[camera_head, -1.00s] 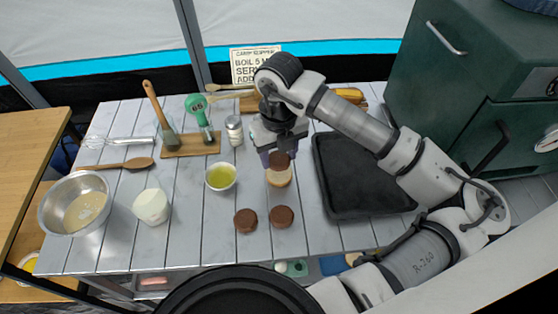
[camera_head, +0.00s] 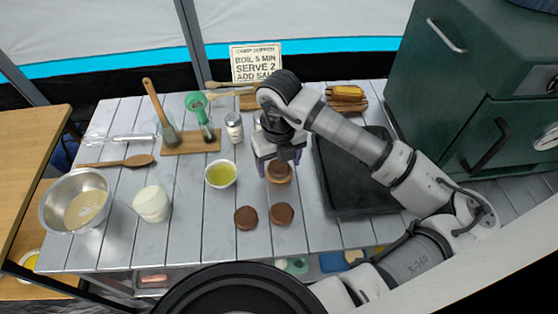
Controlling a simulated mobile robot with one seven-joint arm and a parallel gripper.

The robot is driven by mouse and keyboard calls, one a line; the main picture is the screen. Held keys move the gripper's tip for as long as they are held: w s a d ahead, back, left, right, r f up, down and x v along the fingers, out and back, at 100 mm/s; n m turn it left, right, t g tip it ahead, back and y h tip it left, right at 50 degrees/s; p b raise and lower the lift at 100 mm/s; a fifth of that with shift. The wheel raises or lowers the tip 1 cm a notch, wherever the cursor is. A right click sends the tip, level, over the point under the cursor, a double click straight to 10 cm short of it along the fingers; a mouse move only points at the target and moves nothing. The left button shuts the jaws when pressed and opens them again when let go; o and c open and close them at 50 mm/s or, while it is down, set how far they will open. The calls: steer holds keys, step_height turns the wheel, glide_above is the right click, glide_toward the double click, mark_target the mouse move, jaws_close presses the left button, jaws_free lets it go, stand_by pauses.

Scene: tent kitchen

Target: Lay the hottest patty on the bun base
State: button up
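A dark brown patty (camera_head: 279,167) lies on the pale bun base (camera_head: 280,180), whose light edge shows below it. My gripper (camera_head: 279,161) is just above and behind this patty, and its fingers look spread apart with nothing between them. Two more dark patties, a left one (camera_head: 245,216) and a right one (camera_head: 282,214), lie on the table in front of the bun. No sign of heat shows on any patty, so I cannot tell which is hottest.
A black tray (camera_head: 345,195) lies right of the bun, partly under my arm. A bowl of green liquid (camera_head: 220,174) and a shaker (camera_head: 234,128) stand to the left. A white cup (camera_head: 152,204) and a metal bowl (camera_head: 52,210) are farther left. A green cabinet (camera_head: 480,90) rises at right.

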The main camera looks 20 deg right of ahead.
mark_target(279, 166)
step_height(279, 166, up, 12)
steer(key=b, duration=0.1)
steer(key=shift+r, duration=0.15)
stand_by(0.4)
stand_by(0.3)
